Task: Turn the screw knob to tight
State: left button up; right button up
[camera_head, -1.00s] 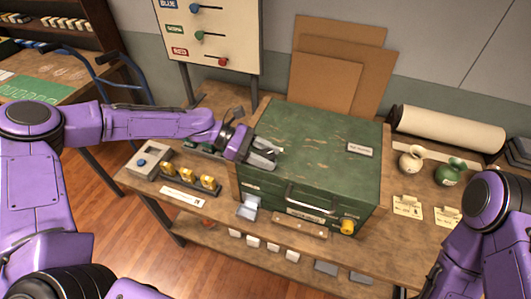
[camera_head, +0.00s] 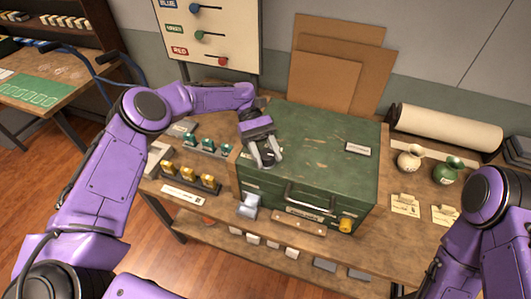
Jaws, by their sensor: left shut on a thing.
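A green box (camera_head: 330,165) with worn paint stands on the wooden table. My left gripper (camera_head: 268,158) is at the left of the box top, pointing down toward its front left corner. Its two grey fingers are shut on a small dark thing between them. This may be the screw knob, but the fingers hide much of it and I cannot read how tight it is. A yellow knob (camera_head: 346,225) sits on the box front at the right, apart from the gripper. Only my right arm shows at the lower right; its gripper is out of view.
Yellow pieces (camera_head: 187,174) and green pieces (camera_head: 208,145) stand in racks to the left. Two vases (camera_head: 448,171) and a paper roll (camera_head: 445,128) are to the right.

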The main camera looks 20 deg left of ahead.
pick_arm(q)
jog(key=shift+s+d+f+m+g+y, duration=0.1)
jog(key=shift+f+m+g+y, duration=0.05)
jog(key=shift+m+g+y, duration=0.35)
jog(key=shift+s+f+m+g+y, duration=0.1)
jog(key=shift+m+g+y, duration=0.3)
jog(key=shift+m+y, duration=0.2)
jog(key=o, duration=1)
jog(key=shift+r, duration=0.15)
